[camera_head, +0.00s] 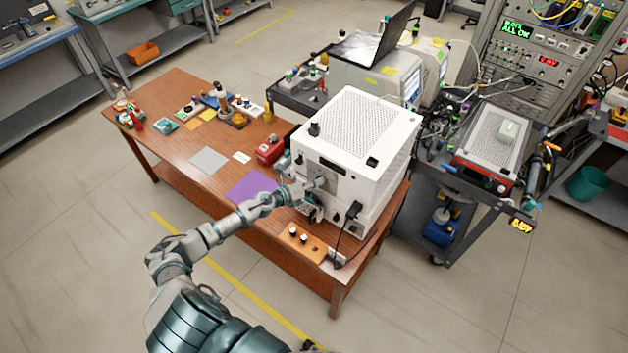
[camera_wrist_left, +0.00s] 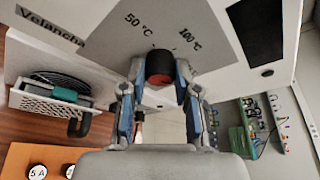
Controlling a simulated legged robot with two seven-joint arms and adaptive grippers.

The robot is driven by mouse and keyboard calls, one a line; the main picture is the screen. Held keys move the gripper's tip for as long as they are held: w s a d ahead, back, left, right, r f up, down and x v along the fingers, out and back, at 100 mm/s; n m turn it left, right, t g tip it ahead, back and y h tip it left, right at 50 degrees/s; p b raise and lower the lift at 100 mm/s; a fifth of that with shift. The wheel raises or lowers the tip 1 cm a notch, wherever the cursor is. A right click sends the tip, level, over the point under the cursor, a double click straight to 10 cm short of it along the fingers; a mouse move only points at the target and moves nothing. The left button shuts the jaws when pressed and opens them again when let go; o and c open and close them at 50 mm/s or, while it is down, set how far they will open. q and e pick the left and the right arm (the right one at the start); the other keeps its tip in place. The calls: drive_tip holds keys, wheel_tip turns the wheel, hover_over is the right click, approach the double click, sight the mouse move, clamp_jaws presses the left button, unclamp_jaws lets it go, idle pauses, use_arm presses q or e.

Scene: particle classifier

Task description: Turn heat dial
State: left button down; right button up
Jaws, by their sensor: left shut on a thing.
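The heat dial (camera_wrist_left: 160,66) is a dark knob with a red face on the white box, seen in the left wrist view. It sits on a grey panel (camera_wrist_left: 205,30) marked 50 °C at left and 100 °C at right. My left gripper (camera_wrist_left: 161,80) is shut on the dial, with one finger on each side of it. In the head view my left gripper (camera_head: 305,190) reaches the front of the white machine (camera_head: 350,180), and it hides the dial there. My right gripper is not in view.
The machine stands on a brown wooden table (camera_head: 180,95). An orange block (camera_head: 303,244) with round caps lies by the table's front edge. A purple sheet (camera_head: 250,186) and a red box (camera_head: 269,150) lie left of the machine. A dark cart stands at right.

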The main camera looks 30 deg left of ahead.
use_arm(q)
drive_tip(key=shift+s+d+f, duration=0.1)
drive_tip(key=shift+s+f, duration=0.1)
drive_tip(key=shift+f, duration=0.25)
drive_tip(key=c, duration=1.1)
unclamp_jaws()
drive_tip(key=shift+o, duration=1.2)
drive_tip(key=shift+w+r, duration=0.1)
drive_tip(key=shift+w, duration=0.1)
drive_tip(key=v, duration=1.2)
